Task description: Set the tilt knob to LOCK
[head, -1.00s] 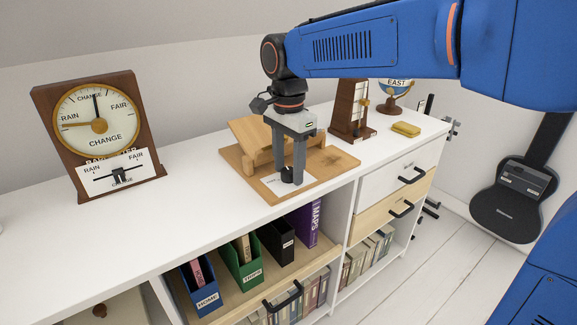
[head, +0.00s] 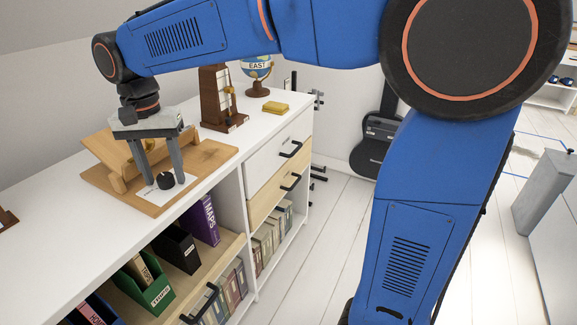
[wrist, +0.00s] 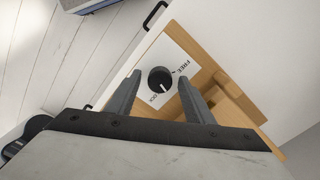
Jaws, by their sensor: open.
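The tilt knob (head: 166,181) is small, round and black, on a white label plate on the base of a wooden tilting stand (head: 118,158). In the wrist view the knob (wrist: 160,79) lies between my fingers, with FREE printed to its upper right and LOCK to its lower left. A pale mark shows on the knob's lower edge, on the LOCK side; its exact direction is hard to read. My gripper (head: 165,183) points down over the stand with its fingers open, one on either side of the knob. Gaps show between knob and fingers in the wrist view.
The stand is on a white cabinet top (head: 62,213). Behind it are a dark wooden metronome-like object (head: 213,97), a globe (head: 257,68) and a yellow block (head: 275,107). A guitar case (head: 373,143) leans at the wall.

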